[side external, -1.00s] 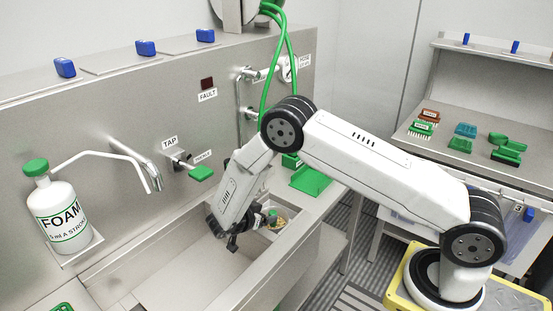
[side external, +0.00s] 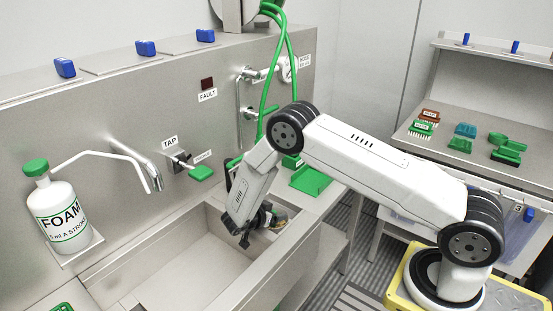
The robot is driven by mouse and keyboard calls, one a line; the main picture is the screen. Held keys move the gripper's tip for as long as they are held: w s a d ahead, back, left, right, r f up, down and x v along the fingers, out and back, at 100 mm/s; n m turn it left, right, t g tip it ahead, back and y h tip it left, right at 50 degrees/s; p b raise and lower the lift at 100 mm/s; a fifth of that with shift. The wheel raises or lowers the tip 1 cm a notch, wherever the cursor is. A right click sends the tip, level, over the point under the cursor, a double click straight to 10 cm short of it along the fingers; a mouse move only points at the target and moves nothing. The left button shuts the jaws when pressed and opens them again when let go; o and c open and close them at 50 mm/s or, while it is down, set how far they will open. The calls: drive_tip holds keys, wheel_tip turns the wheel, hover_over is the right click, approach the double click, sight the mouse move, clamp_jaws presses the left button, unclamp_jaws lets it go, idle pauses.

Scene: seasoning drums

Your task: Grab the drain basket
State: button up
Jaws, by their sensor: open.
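What looks like the drain basket (side external: 280,216), a small rounded thing with mixed-coloured contents, sits at the right end of the sink. My gripper and wrist partly cover it, and its handle cannot be made out. My gripper (side external: 246,240) points down into the sink, just left of and in front of the basket. Its dark fingers are open, and nothing shows between them. I cannot tell whether a finger touches the basket.
The steel sink (side external: 165,262) is open and clear to the left. A tap (side external: 140,165), a green lever (side external: 202,173) and a foam bottle (side external: 62,212) stand along its back. A green tray (side external: 311,180) and hanging green hose (side external: 266,95) are behind my arm.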

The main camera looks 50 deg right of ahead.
clamp_jaws()
idle(0.3)
drive_tip(key=shift+r, duration=0.3)
drive_tip(key=shift+r, duration=4.65)
drive_tip(key=shift+r, duration=0.1)
